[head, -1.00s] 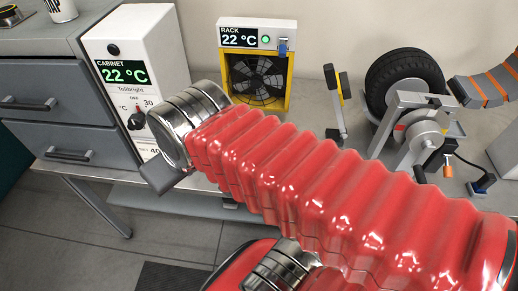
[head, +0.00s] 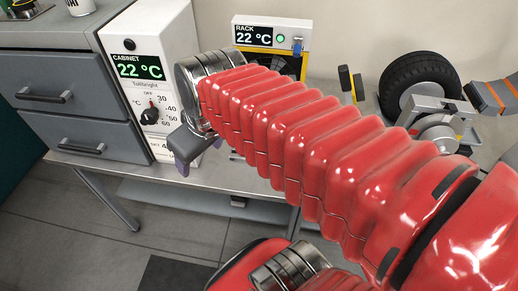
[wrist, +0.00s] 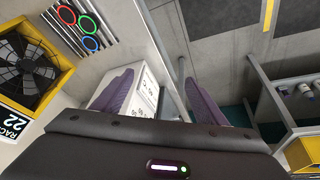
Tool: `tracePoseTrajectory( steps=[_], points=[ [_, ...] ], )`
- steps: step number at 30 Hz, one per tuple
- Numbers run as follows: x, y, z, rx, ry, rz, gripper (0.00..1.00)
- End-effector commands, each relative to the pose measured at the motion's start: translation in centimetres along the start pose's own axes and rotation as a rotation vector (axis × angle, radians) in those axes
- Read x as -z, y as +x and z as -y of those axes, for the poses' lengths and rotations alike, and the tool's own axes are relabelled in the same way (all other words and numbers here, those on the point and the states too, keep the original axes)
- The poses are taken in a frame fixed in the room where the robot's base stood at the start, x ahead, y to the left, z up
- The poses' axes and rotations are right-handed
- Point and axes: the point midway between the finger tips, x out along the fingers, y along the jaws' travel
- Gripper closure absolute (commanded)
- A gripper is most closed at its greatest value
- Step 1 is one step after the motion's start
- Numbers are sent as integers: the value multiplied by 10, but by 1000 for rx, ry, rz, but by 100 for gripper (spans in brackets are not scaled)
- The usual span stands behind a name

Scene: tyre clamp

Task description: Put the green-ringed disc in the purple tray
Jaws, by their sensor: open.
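In the head view my gripper (head: 188,152) hangs past the arm's far end, in front of the cabinet unit, mostly hidden. I see no purple tray in either view.
The white cabinet unit (head: 152,75) stands close behind my gripper, next to grey drawers (head: 65,110). The yellow-framed rack fan (wrist: 30,65) is left in the wrist view. A tyre (head: 418,80) with a clamp is at the right. Bench edge (head: 150,170) lies below.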

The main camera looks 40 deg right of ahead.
Motion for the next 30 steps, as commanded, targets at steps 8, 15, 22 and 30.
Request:
tracePoseTrajectory(
  steps=[8,15,22,30],
  points=[
    [13,20,-54,50,-139,87,32],
    [16,40,-106,120,-262,121,32],
    [8,60,-161,195,-375,115,32],
    [-15,85,-229,274,-502,58,32]
  ],
)
